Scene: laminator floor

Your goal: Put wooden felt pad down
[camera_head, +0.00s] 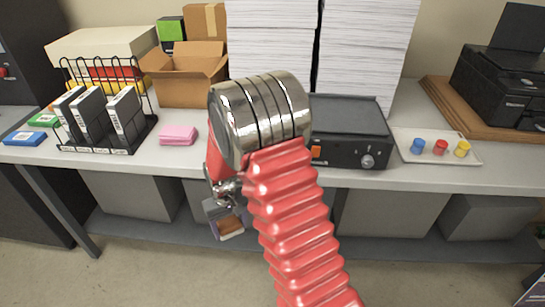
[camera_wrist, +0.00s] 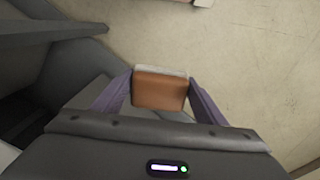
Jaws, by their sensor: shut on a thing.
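The wooden felt pad (camera_wrist: 160,90) is a small brown block with a pale layer along one edge. In the wrist view it sits between the two purple-grey fingers of my gripper (camera_wrist: 158,92), which are shut on it. In the head view the pad (camera_head: 231,226) shows low, in front of the table's front edge and below its top. My gripper (camera_head: 226,222) is partly hidden there behind my red arm. The wrist view shows bare floor beyond the pad, and nothing touches it but the fingers.
The white table (camera_head: 400,172) holds a wire rack (camera_head: 108,105), pink notes (camera_head: 178,135), a cardboard box (camera_head: 185,80), paper stacks (camera_head: 368,45), a black laminator (camera_head: 349,132), a tray (camera_head: 474,158) with coloured pieces, and a printer (camera_head: 505,80). Clear tabletop lies around the pink notes. Grey bins stand below.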

